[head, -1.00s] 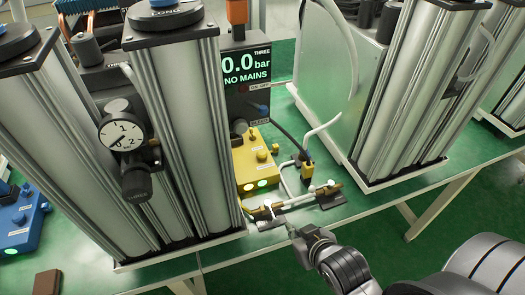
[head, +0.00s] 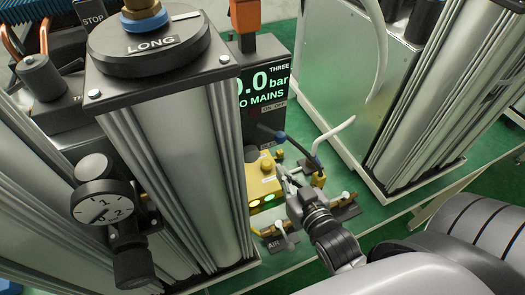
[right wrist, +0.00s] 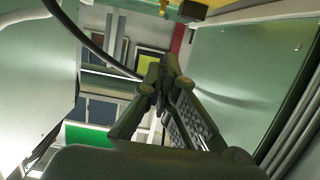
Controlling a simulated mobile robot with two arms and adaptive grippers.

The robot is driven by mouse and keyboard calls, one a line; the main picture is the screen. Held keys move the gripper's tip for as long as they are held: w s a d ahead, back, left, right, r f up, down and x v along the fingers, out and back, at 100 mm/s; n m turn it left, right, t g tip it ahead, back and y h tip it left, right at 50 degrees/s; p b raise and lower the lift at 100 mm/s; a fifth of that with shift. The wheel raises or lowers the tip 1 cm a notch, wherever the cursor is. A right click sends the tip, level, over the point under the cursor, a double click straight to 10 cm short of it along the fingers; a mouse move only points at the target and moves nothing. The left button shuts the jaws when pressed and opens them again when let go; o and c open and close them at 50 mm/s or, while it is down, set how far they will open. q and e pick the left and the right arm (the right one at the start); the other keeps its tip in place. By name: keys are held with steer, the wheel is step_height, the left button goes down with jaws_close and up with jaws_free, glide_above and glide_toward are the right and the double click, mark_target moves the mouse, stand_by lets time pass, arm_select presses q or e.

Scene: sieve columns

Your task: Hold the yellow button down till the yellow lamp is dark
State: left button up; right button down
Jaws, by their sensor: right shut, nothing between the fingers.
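The yellow box (head: 256,183) stands beside the middle column in the head view. A yellow knob or button (head: 267,164) shows on its top. My left gripper is out of view.
A tall column with a "LONG" cap (head: 150,45) and gauge (head: 103,208) crowds the left. The display (head: 262,82) reads 0.0 bar behind the box. Valve fittings (head: 277,237) and a white hose (head: 333,130) lie close to my right arm. Another column (head: 430,110) stands at right.

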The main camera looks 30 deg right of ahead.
steer(key=p, duration=0.2)
glide_above(267, 165)
steer(key=s, duration=0.2)
step_height(267, 165, down, 2)
steer(key=f, duration=0.2)
steer(key=shift+w+a+f, duration=0.15)
steer(key=shift+w+f, duration=0.15)
steer(key=shift+f, duration=0.1)
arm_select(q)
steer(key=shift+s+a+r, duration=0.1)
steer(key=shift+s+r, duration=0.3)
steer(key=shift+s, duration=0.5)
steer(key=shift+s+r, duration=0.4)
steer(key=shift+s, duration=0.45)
arm_select(e)
steer(key=shift+s+f, duration=0.1)
steer(key=shift+f, duration=0.65)
